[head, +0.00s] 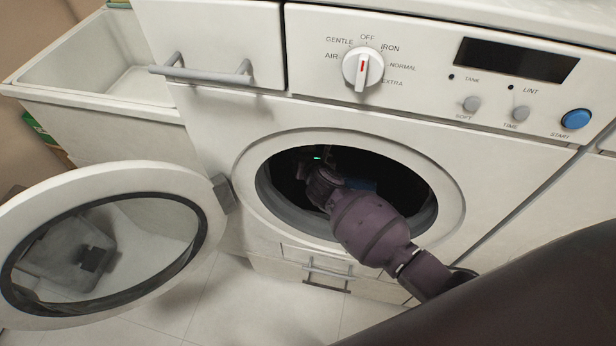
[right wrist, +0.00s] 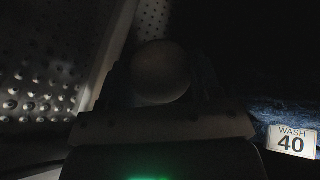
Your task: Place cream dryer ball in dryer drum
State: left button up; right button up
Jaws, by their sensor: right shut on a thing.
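The dryer drum (right wrist: 45,70) shows as perforated metal at the left of the right wrist view. My right arm reaches through the round door opening (head: 247,185), and my right gripper (right wrist: 160,85) is inside the dark drum. It is shut on a round ball, the dryer ball (right wrist: 160,70), which looks grey in the dim light. In the head view the ball and fingertips are hidden in the dark. The dryer door (head: 105,178) stands open to the left. My left gripper is not in view.
A blue cloth (right wrist: 270,108) with a "WASH 40" label (right wrist: 292,141) lies in the drum to the right of the gripper. The control panel (head: 440,60) is above the opening. A white sink (head: 60,92) stands at the left. Tiled floor shows below.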

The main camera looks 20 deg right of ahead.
notch_tip(320, 180, down, 7)
jog(key=b, duration=0.3)
jog(key=shift+s+f, duration=0.1)
jog(key=shift+f, duration=0.25)
notch_tip(320, 180, down, 4)
jog(key=shift+f+b, duration=0.1)
jog(key=shift+b, duration=1.1)
jog(key=shift+f, duration=0.1)
jog(key=o, duration=0.6)
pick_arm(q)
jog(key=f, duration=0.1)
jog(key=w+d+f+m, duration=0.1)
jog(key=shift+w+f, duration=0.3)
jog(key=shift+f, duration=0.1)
pick_arm(e)
jog(key=shift+o, duration=0.2)
